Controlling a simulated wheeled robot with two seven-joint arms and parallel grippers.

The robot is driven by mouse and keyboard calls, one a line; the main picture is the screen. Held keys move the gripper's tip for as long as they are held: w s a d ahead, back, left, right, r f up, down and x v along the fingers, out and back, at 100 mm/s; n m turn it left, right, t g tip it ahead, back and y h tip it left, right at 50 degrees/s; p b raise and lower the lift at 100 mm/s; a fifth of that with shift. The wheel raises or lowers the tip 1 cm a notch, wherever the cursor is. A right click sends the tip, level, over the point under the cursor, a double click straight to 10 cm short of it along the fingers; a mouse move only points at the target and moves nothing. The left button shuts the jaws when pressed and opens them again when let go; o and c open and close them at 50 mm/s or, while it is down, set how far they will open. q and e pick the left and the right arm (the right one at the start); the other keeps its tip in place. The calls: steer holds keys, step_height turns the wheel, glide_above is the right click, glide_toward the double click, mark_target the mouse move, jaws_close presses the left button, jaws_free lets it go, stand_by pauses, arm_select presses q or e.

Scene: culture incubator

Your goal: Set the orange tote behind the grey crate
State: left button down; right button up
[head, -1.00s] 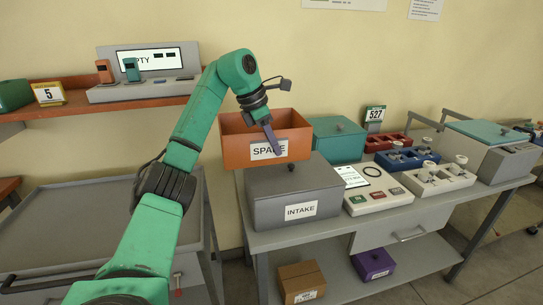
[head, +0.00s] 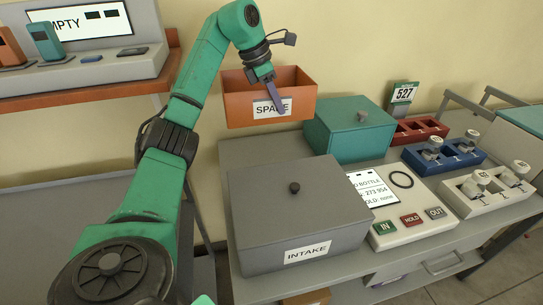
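The orange tote (head: 240,107), labelled SPARE, is at upper centre in the head view, beyond the grey crate as seen from here. My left gripper (head: 277,97) is at its front wall, with one purple-grey finger down over the outside beside the label. The other finger is hidden, and the gripper looks shut on that wall. The grey crate (head: 262,215), labelled INTAKE, stands on the bench with its black-knobbed lid on. The tote looks upright and raised over the bench's back; I cannot tell its exact height. My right gripper is not in view.
A strip of bare bench (head: 262,150) shows behind the grey crate. A teal lidded box (head: 350,140) stands just right of the tote. A button panel (head: 412,220) is right of the crate. An orange shelf (head: 85,95) is at left, and the wall is behind.

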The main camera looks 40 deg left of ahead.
arm_select(q)
step_height(320, 180, down, 19)
steer(key=shift+s+d+r+b, duration=0.1)
steer(key=shift+b, duration=0.9)
steer(key=c, duration=1.3)
jaws_free()
steer(key=shift+c, duration=0.2)
steer(key=o, duration=0.3)
steer(key=v, duration=0.7)
steer(key=shift+s+r+b, duration=0.2)
steer(key=shift+r+b, duration=0.05)
steer(key=shift+b, duration=0.1)
